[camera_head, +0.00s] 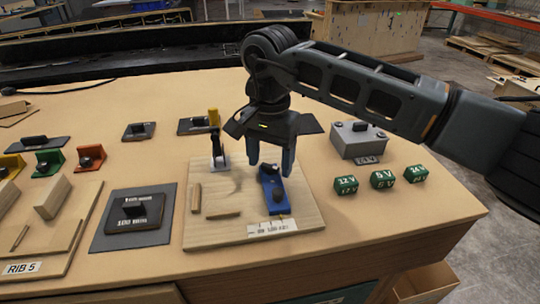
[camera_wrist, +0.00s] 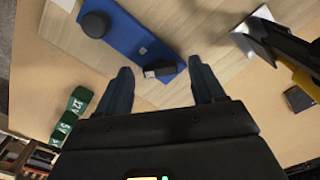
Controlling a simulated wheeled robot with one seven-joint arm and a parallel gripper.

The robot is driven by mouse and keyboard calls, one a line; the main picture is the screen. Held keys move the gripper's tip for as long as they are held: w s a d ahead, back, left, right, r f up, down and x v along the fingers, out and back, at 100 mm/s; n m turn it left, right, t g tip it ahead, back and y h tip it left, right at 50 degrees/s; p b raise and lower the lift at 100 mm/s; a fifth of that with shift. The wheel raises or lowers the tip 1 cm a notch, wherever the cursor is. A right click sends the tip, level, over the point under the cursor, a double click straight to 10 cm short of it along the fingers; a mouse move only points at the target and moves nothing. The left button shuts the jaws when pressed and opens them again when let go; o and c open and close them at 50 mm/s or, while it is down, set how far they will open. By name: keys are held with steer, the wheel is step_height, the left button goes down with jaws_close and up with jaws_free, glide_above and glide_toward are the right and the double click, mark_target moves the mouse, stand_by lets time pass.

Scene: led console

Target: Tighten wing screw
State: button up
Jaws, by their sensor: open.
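A blue bar (camera_head: 283,208) lies on a light wooden board (camera_head: 230,232) on the table. It carries a round black knob (camera_head: 277,196) near its middle and a small dark raised piece (camera_head: 269,169) at its far end. The wrist view shows the blue bar (camera_wrist: 120,35), the knob (camera_wrist: 95,23) and the small dark piece (camera_wrist: 160,70). Which of these is the wing screw I cannot tell for sure. My gripper (camera_head: 270,168) points down over the far end. Its open fingers (camera_wrist: 160,66) are on either side of the small dark piece, with visible gaps; nothing is held.
A toggle clamp with a yellow handle (camera_head: 214,118) stands on the board's far left. A grey box (camera_head: 358,140) and green blocks (camera_head: 383,179) are to the right. The front right table is clear.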

steer(key=shift+c, duration=0.3)
steer(key=c, duration=1)
steer(key=shift+m, duration=0.3)
steer(key=m+b, duration=0.1)
steer(key=m, duration=0.3)
steer(key=shift+m, duration=0.3)
steer(key=shift+w+m+b, duration=0.1)
steer(key=shift+m+b, duration=0.6)
steer(key=shift+m, duration=1.9)
steer(key=shift+r, duration=0.1)
steer(key=o, duration=1.1)
steer(key=shift+c, duration=0.2)
